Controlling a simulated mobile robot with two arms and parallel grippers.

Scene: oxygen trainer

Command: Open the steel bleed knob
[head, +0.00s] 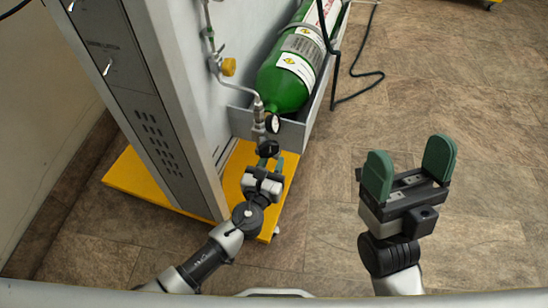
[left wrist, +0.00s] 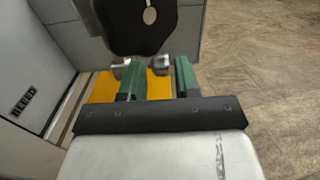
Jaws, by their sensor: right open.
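My left gripper (head: 270,164) is at the lower end of the pipework beside the panel, just below a black round knob (head: 267,148). In the left wrist view its green fingers (left wrist: 159,78) stand a little apart, with a yellow base visible between them. Small steel parts, likely the steel bleed knob (left wrist: 160,65), show at the fingertips below the black knob (left wrist: 145,22). I cannot tell whether the fingers press on the steel. A BLEED label (left wrist: 23,101) is on the panel at left. My right gripper (head: 409,168) is open and empty over the floor.
A green oxygen cylinder (head: 287,85) lies in a grey tray (head: 291,133) behind the pipework. A gauge (head: 273,124) and a yellow knob (head: 229,67) sit on the pipe. The grey cabinet (head: 150,95) stands close on the left.

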